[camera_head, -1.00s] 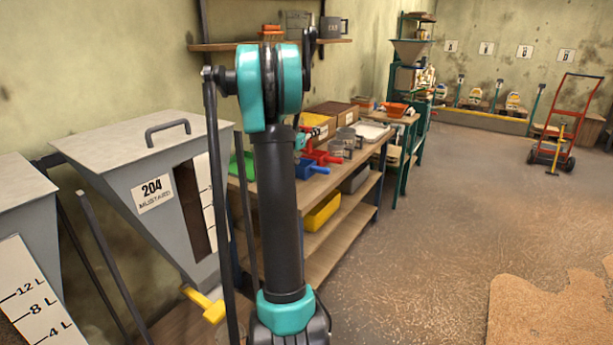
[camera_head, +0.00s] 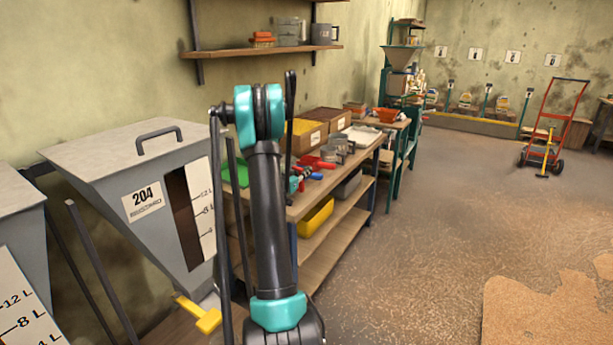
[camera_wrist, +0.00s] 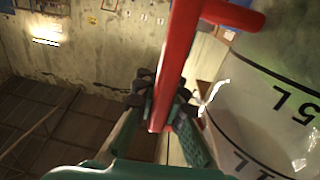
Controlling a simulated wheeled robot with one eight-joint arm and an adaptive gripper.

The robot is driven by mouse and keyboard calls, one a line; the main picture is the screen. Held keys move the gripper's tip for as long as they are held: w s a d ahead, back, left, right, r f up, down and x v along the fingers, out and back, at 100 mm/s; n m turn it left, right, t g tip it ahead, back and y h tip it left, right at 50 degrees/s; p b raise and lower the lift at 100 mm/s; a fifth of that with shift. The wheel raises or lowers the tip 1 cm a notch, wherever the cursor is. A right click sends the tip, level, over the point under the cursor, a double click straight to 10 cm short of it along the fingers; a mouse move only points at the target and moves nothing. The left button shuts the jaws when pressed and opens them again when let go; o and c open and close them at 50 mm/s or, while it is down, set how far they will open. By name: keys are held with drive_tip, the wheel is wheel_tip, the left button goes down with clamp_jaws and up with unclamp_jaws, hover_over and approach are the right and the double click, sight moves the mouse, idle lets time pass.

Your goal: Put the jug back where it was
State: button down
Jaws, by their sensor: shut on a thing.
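In the wrist view, my gripper (camera_wrist: 160,103) is shut on the red handle (camera_wrist: 181,45) of a jug. The jug (camera_wrist: 245,105) has a clear, pale body with black litre marks, one reading 5 L, and fills the right side of that view. Its rim and base are out of the frame or hidden. In the head view, my raised arm stands in front of the bench, and I cannot make out the gripper or the held jug there.
A grey hopper marked 204 (camera_head: 120,180) with a yellow lever (camera_head: 205,318) stands at the left. Behind my arm is a workbench (camera_head: 338,200) with scoops, cups and boxes. A wall shelf (camera_head: 225,54) holds vessels. Open floor (camera_head: 430,230) lies right, with a red hand truck (camera_head: 550,130) beyond.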

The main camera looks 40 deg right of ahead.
drive_tip(key=shift+f, duration=0.75)
drive_tip(key=c, duration=1.6)
unclamp_jaws()
drive_tip(key=v, duration=1.7)
drive_tip(key=s+a+f+n+y, duration=0.3)
drive_tip(key=s+a+n+y, duration=0.2)
drive_tip(key=s+a, duration=0.3)
drive_tip(key=s+a+f+n+y, duration=0.2)
drive_tip(key=s+a+n+y, duration=0.2)
drive_tip(key=a, duration=0.8)
drive_tip(key=s+a+f+n+g+y, duration=0.1)
drive_tip(key=s+a+f+n+y, duration=0.2)
drive_tip(key=s+a+n+y, duration=0.2)
drive_tip(key=s+a+y, duration=0.3)
drive_tip(key=s+a, duration=0.2)
drive_tip(key=s, duration=0.2)
drive_tip(key=shift+s+a+f+n, duration=0.3)
